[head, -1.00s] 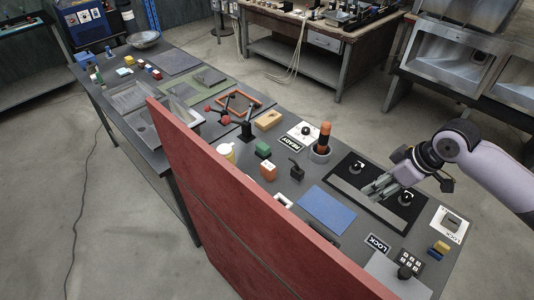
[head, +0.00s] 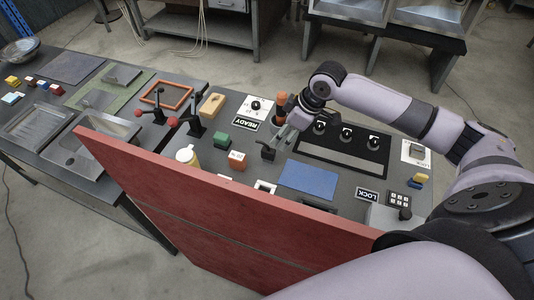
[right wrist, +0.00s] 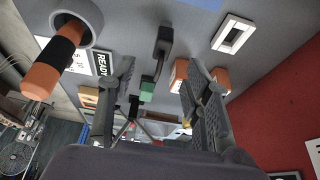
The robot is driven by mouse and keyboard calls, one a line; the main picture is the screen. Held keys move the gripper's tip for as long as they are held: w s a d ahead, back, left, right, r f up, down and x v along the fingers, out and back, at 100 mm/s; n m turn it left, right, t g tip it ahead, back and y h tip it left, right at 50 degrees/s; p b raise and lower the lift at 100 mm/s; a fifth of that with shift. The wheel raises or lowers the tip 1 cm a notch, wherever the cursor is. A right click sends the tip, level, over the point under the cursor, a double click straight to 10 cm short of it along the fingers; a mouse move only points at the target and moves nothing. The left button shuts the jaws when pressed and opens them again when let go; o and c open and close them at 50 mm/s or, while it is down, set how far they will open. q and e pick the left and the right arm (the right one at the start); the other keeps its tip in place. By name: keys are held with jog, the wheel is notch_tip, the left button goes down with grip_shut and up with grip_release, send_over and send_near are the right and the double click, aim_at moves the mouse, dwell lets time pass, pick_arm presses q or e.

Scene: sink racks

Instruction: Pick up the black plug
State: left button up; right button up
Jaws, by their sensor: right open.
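The black plug (head: 268,151) stands upright on the dark table in the head view, beside the green block. In the right wrist view the black plug (right wrist: 163,42) shows just past the fingertips, roughly midway between them. My right gripper (head: 281,143) is open and empty, close to the plug on its upper right side. In the right wrist view its two fingers (right wrist: 160,68) are spread, with no contact on the plug that I can see. My left gripper is not in view.
An orange-black cylinder (right wrist: 58,58) stands close by. A red panel (head: 200,195) rises along the table's front.

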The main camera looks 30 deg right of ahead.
aim_at(271, 151)
jog(key=x, duration=0.5)
jog(key=shift+w+a+f, duration=0.15)
jog(key=shift+f, duration=0.1)
jog(key=shift+w+a+f+b, duration=0.2)
jog(key=shift+f+b, duration=0.15)
jog(key=shift+f, duration=0.1)
jog(key=shift+f+b, duration=0.55)
jog(key=shift+b, duration=0.15)
jog(key=b+x, duration=0.4)
jog(key=b, duration=0.1)
jog(key=shift+s+a+f, duration=0.1)
jog(key=shift+a, duration=0.1)
grip_shut()
